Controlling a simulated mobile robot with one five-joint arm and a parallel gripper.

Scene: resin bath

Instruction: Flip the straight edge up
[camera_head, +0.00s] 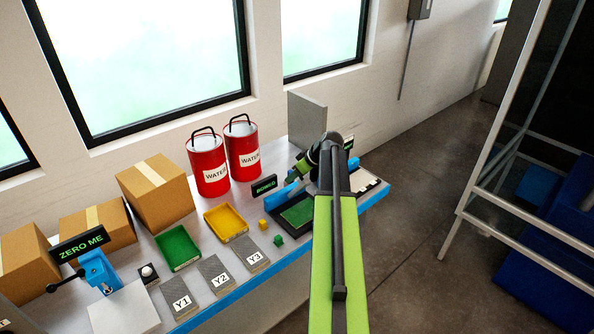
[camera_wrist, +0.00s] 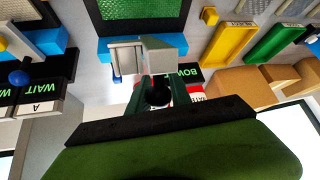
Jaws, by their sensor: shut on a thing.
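A dark-framed tray with a green panel (camera_head: 298,213) stands near the bench's front edge. A blue bar, which looks like the straight edge (camera_head: 283,195), lies along its back left side; its exact tilt is hard to tell. In the wrist view the blue straight edge (camera_wrist: 108,52) runs across below the green panel (camera_wrist: 140,14). My gripper (camera_head: 298,177) is at the bar, reaching in from the right. In the wrist view my gripper (camera_wrist: 143,55) has its grey jaws shut on the straight edge, covering its middle.
A black sign reading BOWED (camera_head: 264,186) stands close behind the bar. Red water cans (camera_head: 208,165) and a grey upright panel (camera_head: 307,120) are behind. Yellow (camera_head: 226,222) and green (camera_head: 178,249) trays and small cubes lie left.

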